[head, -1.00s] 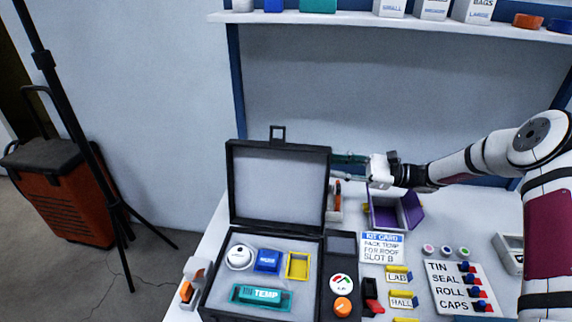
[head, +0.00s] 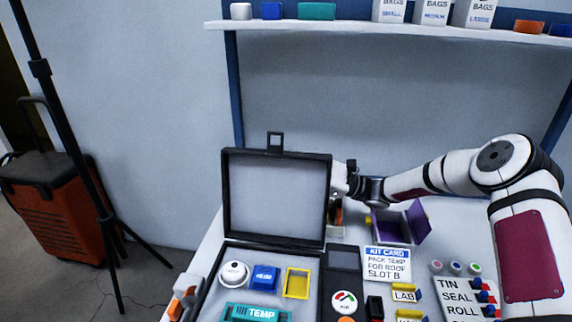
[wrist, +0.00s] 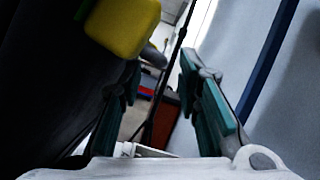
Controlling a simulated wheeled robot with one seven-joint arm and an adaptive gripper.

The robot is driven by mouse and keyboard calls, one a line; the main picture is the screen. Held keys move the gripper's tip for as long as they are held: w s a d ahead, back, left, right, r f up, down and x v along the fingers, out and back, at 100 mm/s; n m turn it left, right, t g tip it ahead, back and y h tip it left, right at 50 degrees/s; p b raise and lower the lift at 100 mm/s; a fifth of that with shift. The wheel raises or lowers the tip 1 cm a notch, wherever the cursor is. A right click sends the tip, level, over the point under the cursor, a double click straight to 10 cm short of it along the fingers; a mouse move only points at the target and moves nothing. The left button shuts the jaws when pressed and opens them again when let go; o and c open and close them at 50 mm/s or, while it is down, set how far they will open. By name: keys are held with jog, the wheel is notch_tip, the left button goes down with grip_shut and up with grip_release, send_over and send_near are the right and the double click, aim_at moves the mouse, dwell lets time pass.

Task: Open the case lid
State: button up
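The black case (head: 212,262) sits at the front left of the bench. Its lid (head: 275,195) stands raised and upright at the back, grey lining facing the head camera, a latch loop (head: 275,142) on its top edge. The tray holds a white round sensor (head: 234,273), a blue block (head: 265,278), a yellow frame (head: 297,283) and a teal TEMP block (head: 257,312). My gripper is at the lid's right edge, fingers hidden behind it in the head view. In the wrist view, my gripper's (wrist: 160,78) teal-padded fingers are apart with nothing between them. I cannot tell whether it touches the lid.
A purple open box (head: 392,230) stands right of the lid, behind the kit card (head: 387,264). A shelf (head: 380,32) runs above. A black stand (head: 75,140) rises at the left.

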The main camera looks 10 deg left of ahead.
aim_at(294, 166)
jog(key=shift+x, duration=1.45)
grip_shut()
jog(key=shift+s+r+n+g+p, duration=0.25)
jog(key=shift+s+r+n+p, duration=0.3)
jog(key=shift+s+n, duration=0.2)
jog(key=shift+s+r+n+g+p, duration=0.25)
jog(key=shift+s+r+n+p, duration=0.25)
jog(key=shift+s+n, duration=0.25)
jog(key=shift+s+n+g+h, duration=0.4)
jog(key=shift+s, duration=0.15)
grip_release()
jog(key=shift+d, duration=0.1)
